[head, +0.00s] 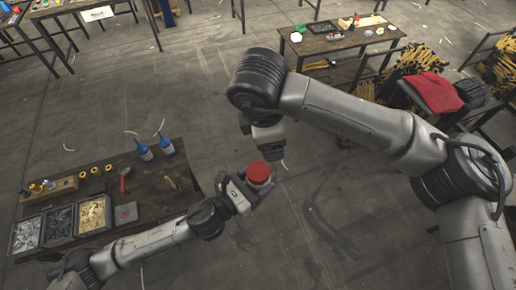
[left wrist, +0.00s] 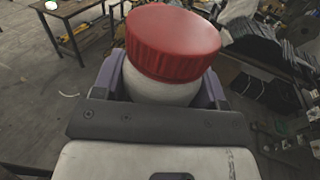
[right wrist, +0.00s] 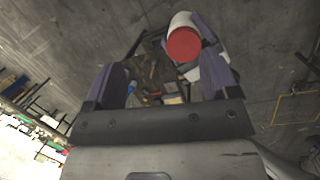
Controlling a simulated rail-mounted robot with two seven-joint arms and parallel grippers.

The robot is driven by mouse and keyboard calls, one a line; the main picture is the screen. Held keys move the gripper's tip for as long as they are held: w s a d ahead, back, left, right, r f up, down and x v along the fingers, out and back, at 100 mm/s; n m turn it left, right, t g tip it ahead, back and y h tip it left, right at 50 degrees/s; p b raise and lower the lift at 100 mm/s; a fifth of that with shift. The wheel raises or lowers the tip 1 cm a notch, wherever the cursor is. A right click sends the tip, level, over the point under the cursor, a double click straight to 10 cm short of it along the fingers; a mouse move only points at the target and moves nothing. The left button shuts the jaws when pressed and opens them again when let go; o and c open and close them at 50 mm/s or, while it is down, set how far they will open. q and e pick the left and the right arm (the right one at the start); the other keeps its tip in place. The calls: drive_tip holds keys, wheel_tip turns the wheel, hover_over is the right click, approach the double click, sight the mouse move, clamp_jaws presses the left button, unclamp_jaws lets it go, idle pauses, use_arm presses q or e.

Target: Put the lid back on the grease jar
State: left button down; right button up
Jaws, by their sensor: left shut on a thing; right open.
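The grease jar is white, and its body (left wrist: 160,90) stands between the purple fingers of my left gripper (head: 248,190), which is shut on it. The jar is held up beside the dark workbench. The red ribbed lid (head: 258,172) sits on top of the jar, and it shows large in the left wrist view (left wrist: 172,42). It looks slightly slanted there; I cannot tell how tightly it sits. My right gripper (right wrist: 160,78) is open and empty. In the right wrist view the red lid (right wrist: 184,44) is beyond the right-hand finger, apart from it.
The workbench (head: 150,205) at left carries blue bottles (head: 143,150), bins of small parts (head: 92,214) and tape rolls. Another table (head: 335,42) stands at the back right, near a red cloth (head: 432,92). The floor between is clear.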

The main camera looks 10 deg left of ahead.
drive_tip(key=n, duration=0.4)
drive_tip(key=f+n, duration=0.1)
drive_tip(key=n, duration=0.4)
drive_tip(key=s+f+n, duration=0.1)
drive_tip(key=n, duration=0.3)
drive_tip(key=shift+a+n+g, duration=0.15)
drive_tip(key=shift+n+g, duration=0.15)
drive_tip(key=shift+g, duration=0.1)
drive_tip(key=n, duration=0.4)
drive_tip(key=shift+s+a+f, duration=0.1)
drive_tip(key=shift+s+f, duration=0.1)
drive_tip(key=n, duration=0.3)
drive_tip(key=shift+s+a+f+n+y, duration=0.1)
drive_tip(key=shift+s+a+n+y, duration=0.05)
drive_tip(key=shift+n+y, duration=0.2)
drive_tip(key=n, duration=0.6)
drive_tip(key=shift+s+a+g, duration=0.2)
drive_tip(key=shift+g, duration=0.2)
drive_tip(key=n, duration=0.4)
drive_tip(key=shift+s+a, duration=0.1)
drive_tip(key=shift+a, duration=0.05)
drive_tip(key=n, duration=0.5)
drive_tip(key=shift+s+a+f+n+y, duration=0.1)
drive_tip(key=shift+a+n+y, duration=0.1)
drive_tip(key=shift+n+y, duration=0.15)
drive_tip(key=n, duration=0.5)
drive_tip(key=shift+a, duration=0.1)
drive_tip(key=n, duration=0.5)
drive_tip(key=shift+n, duration=0.3)
